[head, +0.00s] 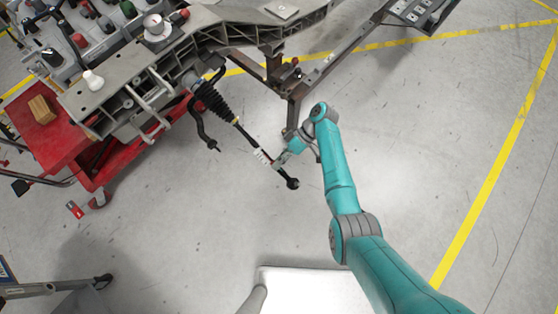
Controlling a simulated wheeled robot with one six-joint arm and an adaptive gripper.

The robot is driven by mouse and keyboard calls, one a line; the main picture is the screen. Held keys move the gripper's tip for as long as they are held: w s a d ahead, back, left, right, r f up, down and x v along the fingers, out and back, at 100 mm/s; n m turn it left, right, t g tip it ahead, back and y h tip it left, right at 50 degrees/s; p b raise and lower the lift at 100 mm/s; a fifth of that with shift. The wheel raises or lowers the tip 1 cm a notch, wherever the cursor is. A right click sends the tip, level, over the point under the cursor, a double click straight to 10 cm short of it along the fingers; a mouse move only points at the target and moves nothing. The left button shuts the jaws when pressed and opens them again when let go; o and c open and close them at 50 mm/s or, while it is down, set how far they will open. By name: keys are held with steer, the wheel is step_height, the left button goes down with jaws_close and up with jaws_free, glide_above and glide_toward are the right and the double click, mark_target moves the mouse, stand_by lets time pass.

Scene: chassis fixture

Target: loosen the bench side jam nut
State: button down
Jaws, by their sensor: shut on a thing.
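A steering tie rod (248,141) slopes down to the right from a black ribbed boot (214,102) under the chassis fixture. Its pale ribbed section (261,156) lies just left of my gripper, and its black ball-joint end (291,183) hangs beyond. The jam nut is too small to tell apart on the rod.
The grey chassis fixture (121,104) stands upper left, with a red cart (48,138) bearing a wooden block (42,110). A brown frame leg (293,112) stands close behind my gripper. A black curved arm (203,130) hangs left of the rod. Floor below is clear.

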steer(key=c, duration=0.9)
jaws_free()
steer(key=shift+c, duration=0.2)
steer(key=v, duration=0.7)
steer(key=shift+w+d+r, duration=0.15)
steer(key=shift+d, duration=0.15)
